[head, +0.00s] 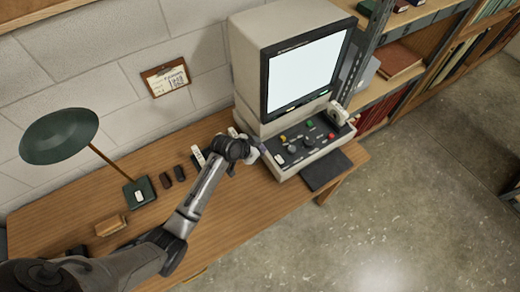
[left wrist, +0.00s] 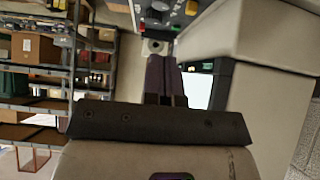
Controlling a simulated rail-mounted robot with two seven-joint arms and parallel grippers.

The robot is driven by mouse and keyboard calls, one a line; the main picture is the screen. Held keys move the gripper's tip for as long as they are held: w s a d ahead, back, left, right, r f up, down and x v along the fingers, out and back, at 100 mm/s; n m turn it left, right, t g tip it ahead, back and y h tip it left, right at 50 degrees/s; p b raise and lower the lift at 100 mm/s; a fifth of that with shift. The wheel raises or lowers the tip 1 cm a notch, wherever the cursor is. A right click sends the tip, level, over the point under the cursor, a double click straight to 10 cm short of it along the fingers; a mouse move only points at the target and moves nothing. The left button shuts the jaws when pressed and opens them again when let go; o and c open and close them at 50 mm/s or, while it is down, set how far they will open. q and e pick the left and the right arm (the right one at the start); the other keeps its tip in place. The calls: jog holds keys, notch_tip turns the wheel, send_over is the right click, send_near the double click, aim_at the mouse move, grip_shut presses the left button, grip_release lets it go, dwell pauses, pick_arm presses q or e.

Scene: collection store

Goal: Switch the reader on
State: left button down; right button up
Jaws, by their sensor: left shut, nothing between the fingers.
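The reader (head: 262,50) is a beige machine with a large, bright white screen (head: 305,73), standing on the wooden desk. Its dark sloping control panel (head: 305,140) carries red, green and yellow buttons and round knobs. My left gripper (head: 253,156) is at the left front edge of this panel, shut and empty; I cannot tell whether it touches. In the left wrist view its closed fingers (left wrist: 163,72) point towards the panel (left wrist: 172,12), with the reader's pale body (left wrist: 250,85) on the right. My right gripper is not in view.
A green desk lamp (head: 58,136), a wooden block (head: 110,225) and small dark items (head: 173,177) are on the desk (head: 240,215). A dark mat (head: 326,170) lies before the reader. A clipboard (head: 166,77) hangs on the wall. Shelving (head: 410,78) stands right of the reader.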

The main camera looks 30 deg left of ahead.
pick_arm(q)
jog(key=w+r+p+v, duration=0.1)
jog(key=w+v, duration=0.1)
jog(key=v, duration=1)
jog(key=shift+a+r+p, duration=0.15)
jog(key=shift+a+p, duration=0.05)
jog(key=shift+p, duration=0.15)
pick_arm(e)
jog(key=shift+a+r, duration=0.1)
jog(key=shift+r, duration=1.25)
